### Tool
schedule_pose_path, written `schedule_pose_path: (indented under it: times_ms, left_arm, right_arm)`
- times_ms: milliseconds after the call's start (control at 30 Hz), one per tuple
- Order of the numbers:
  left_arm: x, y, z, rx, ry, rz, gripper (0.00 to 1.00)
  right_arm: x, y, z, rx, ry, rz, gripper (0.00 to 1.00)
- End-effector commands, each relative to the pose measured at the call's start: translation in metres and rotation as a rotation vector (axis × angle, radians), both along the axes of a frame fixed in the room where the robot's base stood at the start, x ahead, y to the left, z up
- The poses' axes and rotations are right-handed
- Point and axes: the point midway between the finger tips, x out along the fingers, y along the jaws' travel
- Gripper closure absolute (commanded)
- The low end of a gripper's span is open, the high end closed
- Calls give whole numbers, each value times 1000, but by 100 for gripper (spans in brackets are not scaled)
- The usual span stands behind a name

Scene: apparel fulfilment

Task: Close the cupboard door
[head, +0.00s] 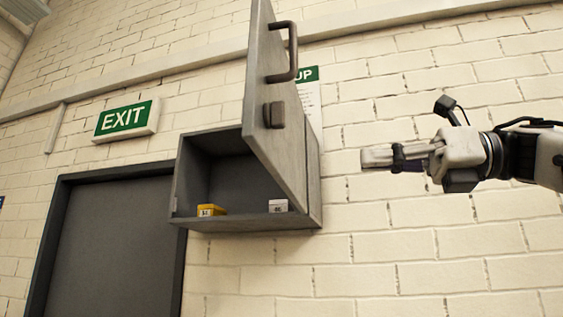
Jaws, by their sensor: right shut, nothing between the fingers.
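The grey cupboard (313,190) hangs on the brick wall with its front open. Its door (272,100) stands swung out on the right side, towards me, and hides part of the interior. A dark bar handle (291,52) and a small dark block (273,115) sit on the door. My right gripper (364,158) is shut and empty, to the right of the door and apart from it, pointing left. My left gripper is not in view.
A yellow box (210,210) and a white box (278,205) stand inside on the cupboard floor. A dark doorway (110,245) and a green EXIT sign (126,120) are at left. A green-topped notice (309,75) is partly hidden behind the door.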

Motion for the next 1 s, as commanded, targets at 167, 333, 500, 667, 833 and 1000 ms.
schedule_pose_path:
  times_ms: [167,333,500,667,833,1000]
  left_arm:
    - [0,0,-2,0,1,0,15]
    - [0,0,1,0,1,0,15]
    - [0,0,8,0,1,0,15]
    - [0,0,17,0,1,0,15]
    - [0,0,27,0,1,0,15]
    - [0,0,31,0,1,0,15]
  right_arm:
    - [-43,-4,25,-78,-148,-34,100]
    - [-37,18,25,-78,-143,-31,100]
    - [-28,54,27,-77,-141,-31,100]
    - [-19,88,27,-77,-140,-31,100]
    - [-11,116,28,-74,-138,-33,100]
    - [-8,129,25,-73,-140,-33,100]
